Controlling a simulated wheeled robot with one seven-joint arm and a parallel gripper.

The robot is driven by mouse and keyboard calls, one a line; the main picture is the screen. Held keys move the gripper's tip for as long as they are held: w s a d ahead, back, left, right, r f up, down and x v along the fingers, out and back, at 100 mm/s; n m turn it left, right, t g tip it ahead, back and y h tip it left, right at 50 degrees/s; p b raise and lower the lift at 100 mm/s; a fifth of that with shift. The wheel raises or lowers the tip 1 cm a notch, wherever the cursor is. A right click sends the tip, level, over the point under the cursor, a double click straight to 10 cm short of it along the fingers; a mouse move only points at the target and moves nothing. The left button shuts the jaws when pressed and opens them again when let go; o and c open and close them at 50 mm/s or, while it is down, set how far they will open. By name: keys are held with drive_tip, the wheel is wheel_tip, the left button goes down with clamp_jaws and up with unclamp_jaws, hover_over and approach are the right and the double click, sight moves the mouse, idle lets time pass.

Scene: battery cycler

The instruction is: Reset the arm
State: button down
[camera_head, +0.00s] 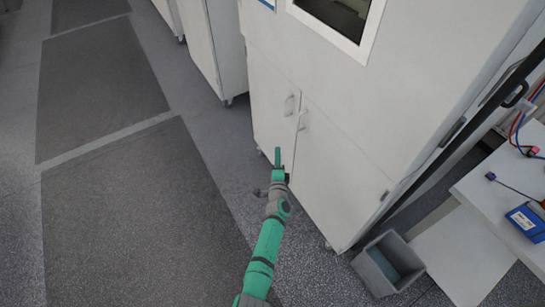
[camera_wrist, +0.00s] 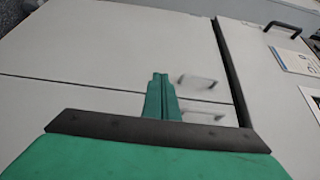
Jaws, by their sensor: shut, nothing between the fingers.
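My gripper (camera_head: 278,158) is at the end of my green arm, in front of the lower doors of a tall white cabinet (camera_head: 430,70). Its green fingers are together with nothing between them. In the wrist view the shut fingers (camera_wrist: 161,80) point at the white door panels, with two door handles (camera_wrist: 203,80) to the right of the fingertips. The head view shows the two handles (camera_head: 290,105) just above the gripper. The gripper seems apart from them, and both lower doors look shut.
A grey bin (camera_head: 365,270) stands on the floor right of my arm. A white table (camera_head: 500,190) at the right holds a blue battery (camera_head: 528,222) with cables nearby. More white cabinets (camera_head: 212,45) stand further back. The floor with dark mats (camera_head: 120,220) at the left is clear.

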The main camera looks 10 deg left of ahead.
drive_tip(key=shift+s+a, duration=0.65)
drive_tip(key=shift+a, duration=0.25)
drive_tip(key=shift+d, duration=0.1)
